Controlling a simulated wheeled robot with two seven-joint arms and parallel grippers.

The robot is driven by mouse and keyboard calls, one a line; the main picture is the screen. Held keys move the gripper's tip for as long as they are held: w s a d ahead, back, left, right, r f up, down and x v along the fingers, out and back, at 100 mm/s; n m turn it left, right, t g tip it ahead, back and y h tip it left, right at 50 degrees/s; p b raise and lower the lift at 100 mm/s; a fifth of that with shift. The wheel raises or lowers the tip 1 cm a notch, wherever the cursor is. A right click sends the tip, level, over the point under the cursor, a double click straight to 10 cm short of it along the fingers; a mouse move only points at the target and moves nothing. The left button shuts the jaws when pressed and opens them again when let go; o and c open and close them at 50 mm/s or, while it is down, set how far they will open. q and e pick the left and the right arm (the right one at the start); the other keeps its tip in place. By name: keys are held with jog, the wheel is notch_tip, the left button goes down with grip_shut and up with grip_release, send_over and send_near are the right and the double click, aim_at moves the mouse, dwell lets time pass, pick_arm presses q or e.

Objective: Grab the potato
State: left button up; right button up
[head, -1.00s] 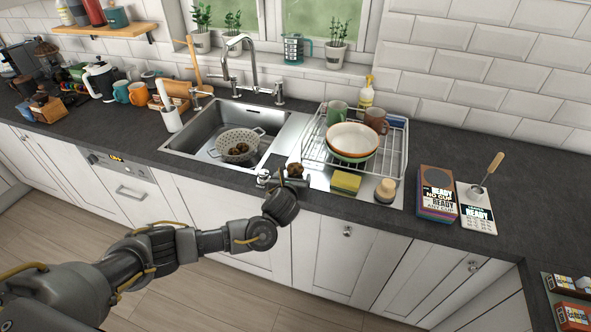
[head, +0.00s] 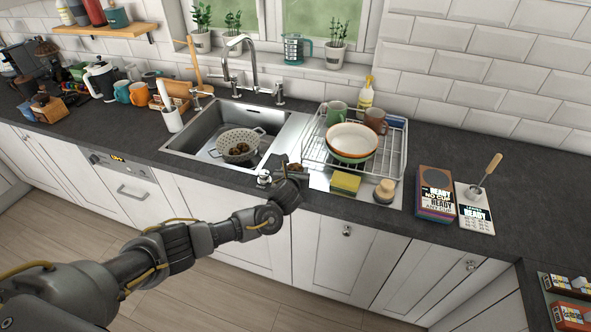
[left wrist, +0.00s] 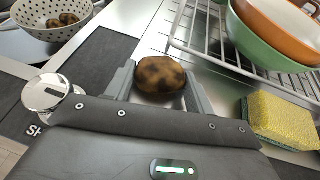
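A brown, dark-blotched potato (left wrist: 160,74) lies on the metal drainer beside the sink. In the head view the potato (head: 295,167) is partly hidden by my left gripper (head: 286,174). In the left wrist view the two grey fingers of my left gripper (left wrist: 159,84) are apart, one on each side of the potato's near part. Whether they touch it I cannot tell. More potatoes (head: 239,148) lie in a white colander (head: 251,139) in the sink. My right gripper is not in view.
A dish rack (head: 399,160) with bowls and mugs stands just behind and right of the potato. A yellow-green sponge (head: 346,182) and a brush (head: 384,191) lie to its right. A round metal knob (left wrist: 46,93) is close on the left.

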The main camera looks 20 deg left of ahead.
pick_arm(q)
jog(key=c, duration=0.3)
jog(key=shift+r, duration=0.1)
jog(key=shift+c, duration=0.2)
jog(key=shift+r+b, duration=0.35)
jog(key=shift+r, duration=0.2)
jog(key=s+r+p, duration=1)
jog(key=s+r, duration=0.1)
jog(key=s, duration=0.3)
jog(key=shift+d+r, duration=0.4)
